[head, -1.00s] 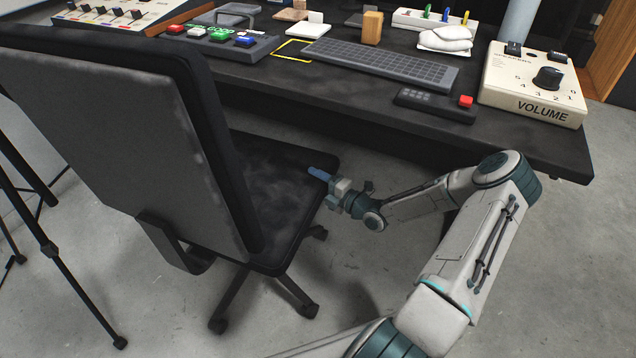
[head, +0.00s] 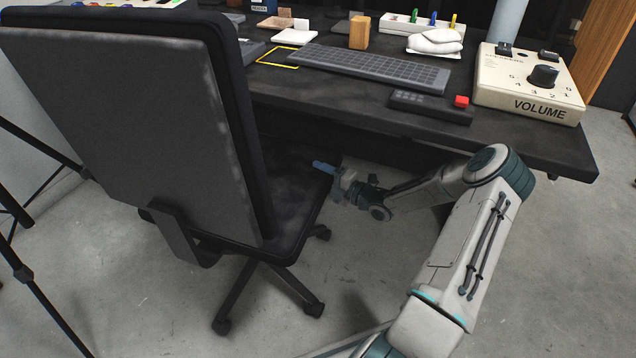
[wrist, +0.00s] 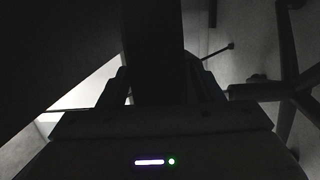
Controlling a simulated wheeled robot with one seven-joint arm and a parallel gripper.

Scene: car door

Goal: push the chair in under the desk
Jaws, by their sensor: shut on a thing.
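The dark office chair (head: 130,125) stands in front of the desk on the left, its tall backrest toward me and its seat (head: 290,185) facing the desk. The front of the seat reaches under the edge of the black desk (head: 540,150). My gripper (head: 327,168) is at the right front edge of the seat, shut on that edge. In the wrist view the fingers (wrist: 160,90) sit on both sides of a dark strip, and the chair's base (wrist: 290,90) shows at the right. The exact contact is dark and partly hidden.
On the desk are a keyboard (head: 370,66), a volume box (head: 530,85), a small remote with a red button (head: 430,106) and a wooden block (head: 359,32). A black tripod (head: 30,275) stands at the left. Concrete floor is free around the chair base.

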